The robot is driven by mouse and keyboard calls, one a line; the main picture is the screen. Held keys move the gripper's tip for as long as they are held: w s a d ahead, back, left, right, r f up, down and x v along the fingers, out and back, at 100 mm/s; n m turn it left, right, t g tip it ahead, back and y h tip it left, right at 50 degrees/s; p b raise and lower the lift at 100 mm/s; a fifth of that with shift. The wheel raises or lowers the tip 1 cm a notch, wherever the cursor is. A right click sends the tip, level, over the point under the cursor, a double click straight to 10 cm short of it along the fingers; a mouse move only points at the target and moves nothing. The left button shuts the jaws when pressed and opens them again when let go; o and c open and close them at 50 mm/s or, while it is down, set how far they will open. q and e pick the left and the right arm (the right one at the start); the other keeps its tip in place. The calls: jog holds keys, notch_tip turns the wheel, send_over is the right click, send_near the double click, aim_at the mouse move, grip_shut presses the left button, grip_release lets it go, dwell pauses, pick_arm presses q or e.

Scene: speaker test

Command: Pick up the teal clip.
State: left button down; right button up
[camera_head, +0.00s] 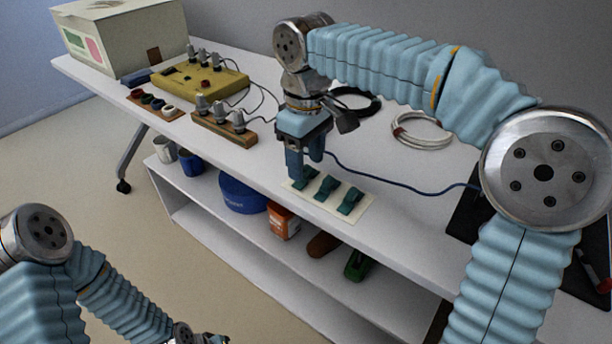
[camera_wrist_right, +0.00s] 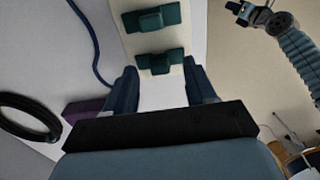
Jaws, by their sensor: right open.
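Three teal clips lie in a row on a cream card (camera_head: 326,208) near the front edge of the white table. They are the left clip (camera_head: 303,182), the middle clip (camera_head: 327,187) and the right clip (camera_head: 350,202). My right gripper (camera_head: 306,167) points down over the left clip and partly hides it. In the right wrist view, its open fingers (camera_wrist_right: 163,84) stand either side of the card, with the nearest clip (camera_wrist_right: 160,62) just ahead between them, and another clip (camera_wrist_right: 152,18) beyond. Contact cannot be told. My left gripper (camera_head: 200,338) is low, cut by the frame's bottom edge.
A blue cable (camera_head: 400,186) runs right from behind the gripper. A black cable coil (camera_head: 355,102) and a white coil (camera_head: 422,131) lie behind. A yellow box (camera_head: 200,82) and a wooden terminal block (camera_head: 224,129) stand left. The shelf below holds a blue tub (camera_head: 243,196).

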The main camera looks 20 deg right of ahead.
jog(key=shift+f, duration=0.85)
jog(key=c, duration=1)
jog(key=shift+r, duration=0.2)
jog(key=shift+r, duration=0.25)
jog(key=r, duration=0.3)
jog(key=shift+s+a+p, duration=0.1)
jog(key=shift+a+p, duration=0.1)
jog(key=shift+p, duration=0.1)
jog(key=s+a+r+p, duration=0.1)
jog(key=s+a+r, duration=0.7)
jog(key=a+r, duration=0.1)
jog(key=shift+s+a, duration=0.25)
jog(key=shift+a, duration=0.6)
